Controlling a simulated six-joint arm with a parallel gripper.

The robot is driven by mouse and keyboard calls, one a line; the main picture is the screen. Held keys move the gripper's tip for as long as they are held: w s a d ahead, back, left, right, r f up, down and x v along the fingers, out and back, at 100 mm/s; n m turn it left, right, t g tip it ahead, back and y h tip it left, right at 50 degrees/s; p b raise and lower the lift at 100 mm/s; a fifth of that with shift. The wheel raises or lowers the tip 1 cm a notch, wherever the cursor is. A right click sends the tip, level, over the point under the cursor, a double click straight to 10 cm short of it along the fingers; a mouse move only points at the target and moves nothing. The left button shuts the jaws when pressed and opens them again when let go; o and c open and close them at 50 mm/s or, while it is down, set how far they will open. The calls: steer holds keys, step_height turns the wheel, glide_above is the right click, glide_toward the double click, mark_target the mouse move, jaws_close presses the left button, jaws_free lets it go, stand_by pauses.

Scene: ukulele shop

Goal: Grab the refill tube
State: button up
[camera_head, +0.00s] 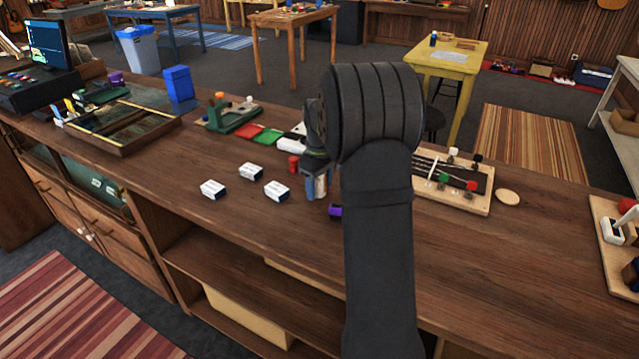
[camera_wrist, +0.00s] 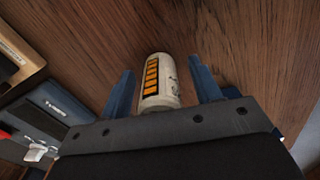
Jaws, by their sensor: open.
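A cream-white tube (camera_wrist: 161,82) with an orange-and-black label, which looks like the refill tube, lies between the blue fingers of my gripper (camera_wrist: 160,70) in the wrist view. A gap shows on both sides of it, so the fingers are open around it and not clamped. In the head view a pale bit of the tube (camera_head: 321,186) shows beside my gripper (camera_head: 317,190), low over the wooden counter. My arm hides much of that spot.
Three small white boxes (camera_head: 251,171) lie left of my gripper. A red cylinder (camera_head: 293,163) and a purple block (camera_head: 335,211) are close by. The counter's front left is clear.

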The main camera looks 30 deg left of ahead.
steer(key=c, duration=1)
steer(key=shift+c, duration=0.3)
steer(key=shift+r, duration=0.15)
